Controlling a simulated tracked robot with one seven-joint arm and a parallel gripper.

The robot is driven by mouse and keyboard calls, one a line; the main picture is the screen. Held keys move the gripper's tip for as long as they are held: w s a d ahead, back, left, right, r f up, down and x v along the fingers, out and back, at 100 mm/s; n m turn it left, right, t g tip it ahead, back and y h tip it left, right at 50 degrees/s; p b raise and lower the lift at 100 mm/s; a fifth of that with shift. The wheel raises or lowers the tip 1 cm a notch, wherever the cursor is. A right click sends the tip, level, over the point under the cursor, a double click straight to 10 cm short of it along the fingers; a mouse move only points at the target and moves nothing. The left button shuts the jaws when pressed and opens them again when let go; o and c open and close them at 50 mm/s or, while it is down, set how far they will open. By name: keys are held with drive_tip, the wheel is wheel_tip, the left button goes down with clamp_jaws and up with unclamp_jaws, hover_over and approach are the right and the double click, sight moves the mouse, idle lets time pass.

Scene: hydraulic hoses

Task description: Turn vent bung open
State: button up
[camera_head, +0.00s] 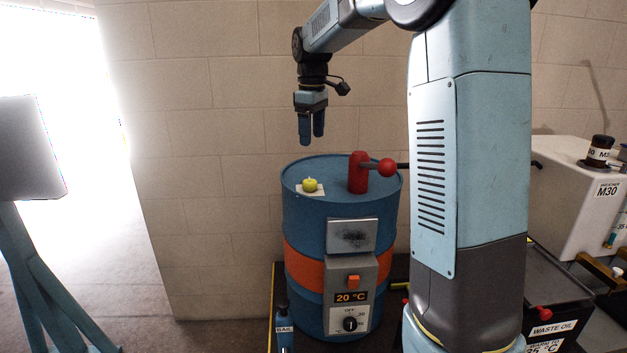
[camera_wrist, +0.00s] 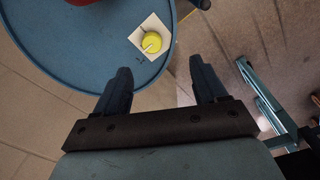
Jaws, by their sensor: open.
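The vent bung is a small yellow knob (camera_head: 310,185) on a white square plate (camera_head: 301,191), on top of a blue drum (camera_head: 335,203) with an orange band. In the wrist view the yellow knob (camera_wrist: 152,42) shows a thin dark line across its top, on the white plate (camera_wrist: 137,37) near the drum's rim. My gripper (camera_head: 312,142) points down above the drum, clear of the knob. In the wrist view my gripper (camera_wrist: 160,75) has its two dark fingers apart with nothing between them, and the knob lies beyond the fingertips.
A red post with a red ball handle (camera_head: 358,172) stands on the drum top, right of the knob. A grey control box (camera_head: 350,290) reading 20 °C is on the drum's front. A white M30 tank (camera_head: 575,200) and a waste oil box (camera_head: 550,305) stand at right.

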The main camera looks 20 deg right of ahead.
sight(310, 181)
drive_tip(key=shift+n, duration=0.4)
drive_tip(key=w+f, duration=0.1)
drive_tip(key=f, duration=0.4)
drive_tip(key=w+f, duration=0.1)
drive_tip(key=f, duration=0.4)
drive_tip(key=w+f, duration=0.1)
drive_tip(key=f, duration=0.4)
drive_tip(key=shift+w+d+f, duration=0.1)
